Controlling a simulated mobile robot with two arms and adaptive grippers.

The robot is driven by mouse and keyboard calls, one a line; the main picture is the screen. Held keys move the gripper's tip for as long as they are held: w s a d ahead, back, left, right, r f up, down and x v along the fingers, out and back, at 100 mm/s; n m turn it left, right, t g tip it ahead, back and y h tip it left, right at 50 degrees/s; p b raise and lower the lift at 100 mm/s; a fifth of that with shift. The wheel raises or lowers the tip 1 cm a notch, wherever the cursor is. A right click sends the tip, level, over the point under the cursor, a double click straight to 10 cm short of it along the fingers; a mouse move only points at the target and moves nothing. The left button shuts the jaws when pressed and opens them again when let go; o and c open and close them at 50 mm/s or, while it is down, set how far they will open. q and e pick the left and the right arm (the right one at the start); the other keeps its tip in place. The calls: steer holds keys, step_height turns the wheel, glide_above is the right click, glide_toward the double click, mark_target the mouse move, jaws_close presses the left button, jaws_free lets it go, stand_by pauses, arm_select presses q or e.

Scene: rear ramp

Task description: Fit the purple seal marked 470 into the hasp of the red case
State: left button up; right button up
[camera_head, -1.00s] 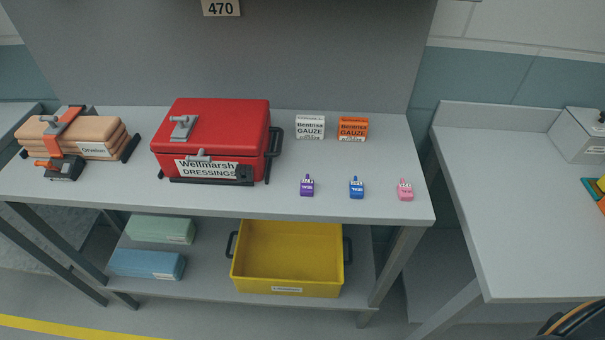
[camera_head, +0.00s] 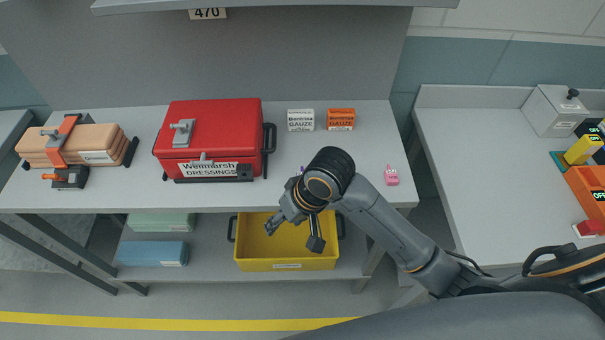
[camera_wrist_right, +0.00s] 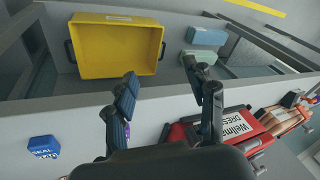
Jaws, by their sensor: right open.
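The red case (camera_head: 213,115) stands shut on the bench, labelled Wellmarsh Dressings, with a grey hasp (camera_head: 203,160) at its front above the label. It also shows in the right wrist view (camera_wrist_right: 180,133). The purple seal (camera_head: 300,169) is almost wholly hidden behind my right arm; a sliver of it shows past a finger in the right wrist view (camera_wrist_right: 127,130). Its marking cannot be read. My right gripper (camera_head: 293,236) is open and empty, in front of the bench edge, over the yellow bin as seen from the head. Its two fingers are spread in the wrist view (camera_wrist_right: 165,88). My left gripper is not in view.
A blue seal (camera_wrist_right: 44,147) and a pink seal (camera_head: 391,176) are on the bench. Gauze boxes (camera_head: 300,120) stand behind. A yellow bin (camera_head: 285,264) sits on the lower shelf. A 470 sign (camera_head: 208,14) hangs above.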

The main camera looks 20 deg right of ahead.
steer(key=shift+m+g+h, duration=0.6)
steer(key=shift+m+h, duration=0.1)
steer(key=w+r, duration=0.1)
steer(key=w, duration=0.1)
steer(key=w+d+r, duration=0.1)
steer(key=w+r, duration=0.3)
steer(key=shift+w+d, duration=0.15)
steer(key=shift+d, duration=0.1)
steer(key=w+d+r+m+g+h, duration=0.15)
steer(key=w+d+r+m, duration=0.25)
steer(key=w+d+r, duration=0.4)
steer(key=p, duration=0.1)
glide_above(302, 168)
steer(key=s, duration=0.2)
steer(key=shift+t+h, duration=0.25)
steer(key=shift+h, duration=0.1)
step_height(302, 168, down, 8)
steer(key=shift+r, duration=0.25)
steer(key=f, duration=0.1)
steer(key=f+p, duration=0.1)
steer(key=f, duration=0.2)
steer(key=shift+s+a+p, duration=0.1)
steer(key=shift+a+p, duration=0.2)
steer(key=shift+p, duration=0.1)
steer(key=shift+f, duration=0.65)
steer(key=c, duration=0.8)
